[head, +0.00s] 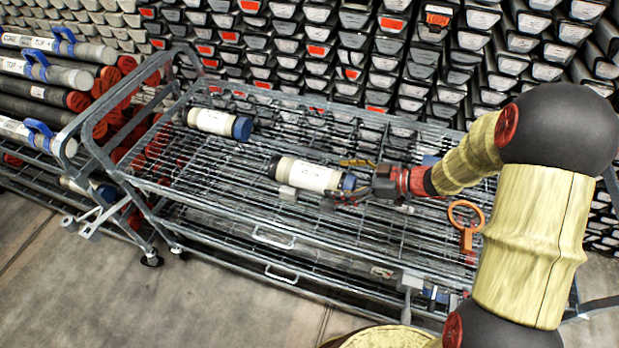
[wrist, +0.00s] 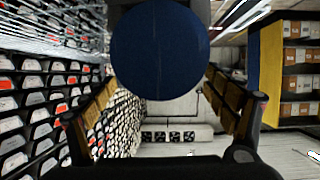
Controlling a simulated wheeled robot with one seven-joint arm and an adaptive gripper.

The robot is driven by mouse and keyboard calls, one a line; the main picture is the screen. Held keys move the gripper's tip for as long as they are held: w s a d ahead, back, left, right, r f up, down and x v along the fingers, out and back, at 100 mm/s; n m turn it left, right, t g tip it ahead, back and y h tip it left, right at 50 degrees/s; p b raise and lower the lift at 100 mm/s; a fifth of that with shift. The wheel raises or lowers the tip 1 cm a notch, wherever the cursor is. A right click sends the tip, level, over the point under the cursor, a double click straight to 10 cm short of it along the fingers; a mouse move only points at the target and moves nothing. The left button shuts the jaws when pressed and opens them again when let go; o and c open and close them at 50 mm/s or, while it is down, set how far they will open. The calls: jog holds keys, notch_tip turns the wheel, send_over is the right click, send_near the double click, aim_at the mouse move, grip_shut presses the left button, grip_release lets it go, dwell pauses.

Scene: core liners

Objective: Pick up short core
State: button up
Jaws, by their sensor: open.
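Two short cores lie on the top rack of the wire cart. Each is a white cylinder with a label, a dark end and a blue end cap. The nearer short core (head: 308,174) is at the middle of the rack, its blue cap towards my gripper (head: 360,180). The other short core (head: 212,121) lies further back and left. My gripper is open, level with the rack, close to the nearer core's blue cap. In the wrist view, the round blue cap (wrist: 160,50) fills the upper middle, between and above my spread fingers. Whether they touch it cannot be told.
The wire cart (head: 230,207) has lower shelves and raised end rails at left. An orange ring-handled piece (head: 466,222) is at right. Long cores (head: 50,75) are stacked at left. Stacked trays (head: 330,50) fill the back.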

aim_at(319, 176)
jog(key=b+x, duration=0.3)
jog(key=x, duration=0.3)
jog(key=shift+a, duration=0.15)
jog(key=shift+c, duration=1.1)
jog(key=c, duration=1.9)
jog(key=shift+w+r, duration=0.1)
jog(key=shift+r, duration=0.1)
jog(key=shift+c, duration=0.4)
